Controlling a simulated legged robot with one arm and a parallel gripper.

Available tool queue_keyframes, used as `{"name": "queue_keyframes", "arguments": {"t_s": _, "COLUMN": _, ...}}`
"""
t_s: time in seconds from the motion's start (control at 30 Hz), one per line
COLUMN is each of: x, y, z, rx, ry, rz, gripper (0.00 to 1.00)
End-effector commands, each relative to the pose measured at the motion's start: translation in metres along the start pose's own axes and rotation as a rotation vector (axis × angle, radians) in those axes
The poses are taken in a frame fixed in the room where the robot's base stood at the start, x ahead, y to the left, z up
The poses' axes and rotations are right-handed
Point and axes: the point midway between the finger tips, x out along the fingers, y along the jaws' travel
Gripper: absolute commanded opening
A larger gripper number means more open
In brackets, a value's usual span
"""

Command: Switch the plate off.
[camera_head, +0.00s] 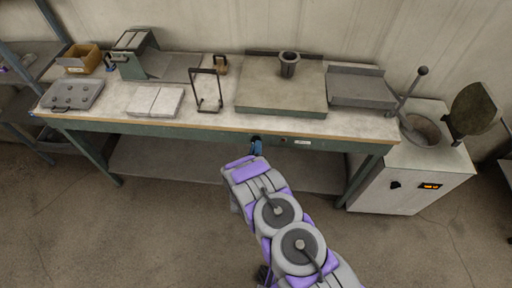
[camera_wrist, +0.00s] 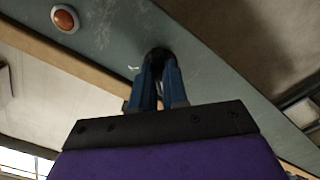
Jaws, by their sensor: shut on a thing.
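The plate (camera_head: 262,97) is a broad grey-beige square slab on the bench, with a dark cup (camera_head: 288,68) standing on it. Below it, on the bench's green front rail, my gripper (camera_head: 256,146) reaches up to the rail. In the wrist view its blue fingers (camera_wrist: 159,75) are closed around a dark round knob (camera_wrist: 157,54). The fingers hide most of the knob, so its setting cannot be read. A small white mark shows on the panel beside it. A round orange-red lamp (camera_wrist: 65,18) sits on the same rail; I cannot tell whether it is lit.
The bench top (camera_head: 225,112) also bears a wire stand (camera_head: 207,90), pale slabs (camera_head: 155,101) and a grey tray (camera_head: 360,90). A white furnace (camera_head: 395,188) with raised lid (camera_head: 473,110) stands at right, a ladle handle (camera_head: 412,88) leaning from it. The floor before the bench is clear.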

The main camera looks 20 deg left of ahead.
Motion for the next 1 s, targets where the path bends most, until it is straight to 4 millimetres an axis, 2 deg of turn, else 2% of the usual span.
{"name": "queue_keyframes", "arguments": {"t_s": 0.03, "x": 0.0014, "y": -0.0006, "z": -0.0065, "rx": 0.000, "ry": 0.013, "rz": 0.001, "gripper": 0.00}}
{"name": "queue_keyframes", "arguments": {"t_s": 0.4, "x": 0.0014, "y": -0.0023, "z": -0.0079, "rx": -0.004, "ry": 0.015, "rz": -0.001, "gripper": 0.00}}
{"name": "queue_keyframes", "arguments": {"t_s": 0.43, "x": 0.0014, "y": -0.0024, "z": -0.0080, "rx": -0.004, "ry": 0.015, "rz": -0.001, "gripper": 0.15}}
{"name": "queue_keyframes", "arguments": {"t_s": 0.7, "x": 0.0011, "y": -0.0016, "z": -0.0040, "rx": -0.005, "ry": 0.008, "rz": -0.002, "gripper": 0.39}}
{"name": "queue_keyframes", "arguments": {"t_s": 1.0, "x": -0.0032, "y": 0.0005, "z": -0.0017, "rx": -0.003, "ry": 0.005, "rz": -0.003, "gripper": 0.39}}
